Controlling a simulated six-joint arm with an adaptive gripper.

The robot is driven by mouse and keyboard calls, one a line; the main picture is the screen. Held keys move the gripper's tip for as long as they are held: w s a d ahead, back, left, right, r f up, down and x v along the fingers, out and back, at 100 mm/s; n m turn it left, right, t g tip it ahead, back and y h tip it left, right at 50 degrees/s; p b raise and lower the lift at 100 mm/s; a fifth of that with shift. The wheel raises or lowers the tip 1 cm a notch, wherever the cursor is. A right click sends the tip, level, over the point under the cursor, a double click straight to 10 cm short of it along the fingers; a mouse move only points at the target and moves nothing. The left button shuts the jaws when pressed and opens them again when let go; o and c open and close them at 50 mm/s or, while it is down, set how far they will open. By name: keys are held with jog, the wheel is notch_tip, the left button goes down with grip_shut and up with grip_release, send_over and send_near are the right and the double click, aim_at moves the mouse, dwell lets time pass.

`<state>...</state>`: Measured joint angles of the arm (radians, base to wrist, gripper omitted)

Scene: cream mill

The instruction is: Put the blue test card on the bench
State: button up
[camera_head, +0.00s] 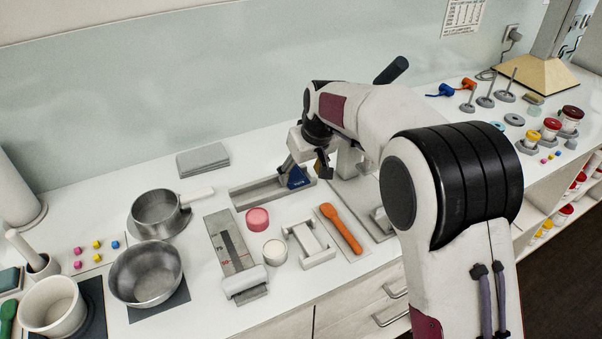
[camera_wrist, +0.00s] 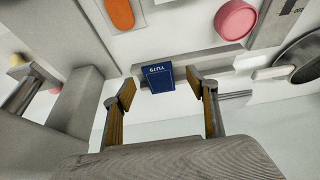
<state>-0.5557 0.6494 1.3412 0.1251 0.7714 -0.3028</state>
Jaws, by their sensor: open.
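The blue test card (camera_head: 298,178) stands tilted at the right part of a long grey trough-like holder (camera_head: 252,196) on the white bench (camera_head: 190,250). In the wrist view the blue card (camera_wrist: 158,80) shows light lettering on its upper edge, and its lower part sits against the grey holder. My gripper (camera_head: 306,166) is just above the card. In the wrist view my gripper (camera_wrist: 161,88) is open, with one finger on each side of the card and a gap visible on both sides. My gripper partly covers the card in the head view.
Close by are a pink round piece (camera_head: 257,219), a white jar (camera_head: 275,252), an orange spatula (camera_head: 341,229) and a grey sliding gauge (camera_head: 233,250). Metal pots (camera_head: 146,274) stand to the left. Grey sheets (camera_head: 203,160) lie behind. Bare bench shows between these things.

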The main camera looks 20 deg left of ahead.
jog(key=shift+v, duration=1.5)
jog(key=shift+s, duration=0.15)
jog(key=s+d+r+m, duration=0.1)
jog(key=s+d+r, duration=0.3)
jog(key=d, duration=0.4)
jog(key=s+d+r+m+t+h, duration=0.1)
jog(key=s+d+r+m, duration=0.1)
jog(key=s+d+r, duration=0.35)
jog(key=s+d+r+m, duration=0.1)
jog(key=s+d+r, duration=0.2)
jog(key=d, duration=0.7)
jog(key=s+d+f+m+h, duration=0.1)
jog(key=s+d+f+m, duration=0.1)
jog(key=s+d, duration=0.5)
jog(key=s+d+f+m+t+h, duration=0.1)
jog(key=s+d, duration=0.6)
jog(key=s, duration=0.7)
jog(key=shift+s+f+m, duration=0.25)
jog(key=shift+f+m, duration=0.2)
jog(key=shift+m, duration=0.55)
